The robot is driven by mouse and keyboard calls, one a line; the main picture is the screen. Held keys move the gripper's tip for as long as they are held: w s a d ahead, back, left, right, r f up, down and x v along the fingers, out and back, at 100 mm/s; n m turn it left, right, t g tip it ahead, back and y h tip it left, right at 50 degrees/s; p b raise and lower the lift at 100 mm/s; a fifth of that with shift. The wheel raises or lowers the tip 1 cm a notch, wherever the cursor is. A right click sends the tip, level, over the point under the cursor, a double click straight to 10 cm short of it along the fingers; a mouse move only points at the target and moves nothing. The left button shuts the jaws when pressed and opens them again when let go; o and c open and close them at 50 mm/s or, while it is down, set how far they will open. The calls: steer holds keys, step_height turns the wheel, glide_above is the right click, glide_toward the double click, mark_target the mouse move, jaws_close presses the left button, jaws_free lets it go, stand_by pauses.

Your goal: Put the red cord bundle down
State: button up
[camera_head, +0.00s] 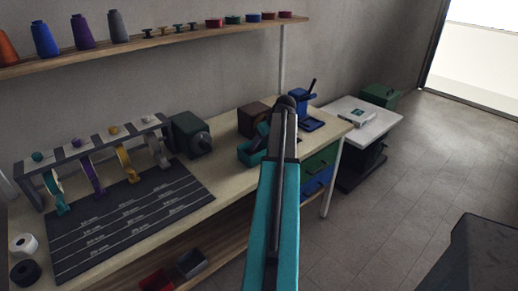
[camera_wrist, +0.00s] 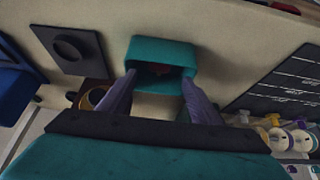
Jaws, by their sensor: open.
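In the wrist view my gripper (camera_wrist: 158,82) is open, its two purple-grey fingers spread with nothing held between them. A teal open box (camera_wrist: 178,52) lies just beyond the fingertips. A small dark red shape (camera_wrist: 163,70) shows in the box's shadowed opening; it may be the red cord bundle, but it is too dark to tell. In the head view the teal box (camera_head: 250,155) is on the bench, partly hidden behind my arm. My gripper cannot be made out in the head view.
The wooden bench (camera_head: 225,150) carries a dark ruled mat (camera_head: 135,215), a rack of coloured reels (camera_head: 90,160) and a dark green machine (camera_head: 188,135). A blue holder (camera_head: 312,122) stands at the right end. A shelf (camera_head: 170,38) with spools runs above. A white side table (camera_head: 370,125) stands beyond.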

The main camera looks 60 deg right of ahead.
steer(key=shift+v, duration=1.95)
steer(key=shift+s+f, duration=0.1)
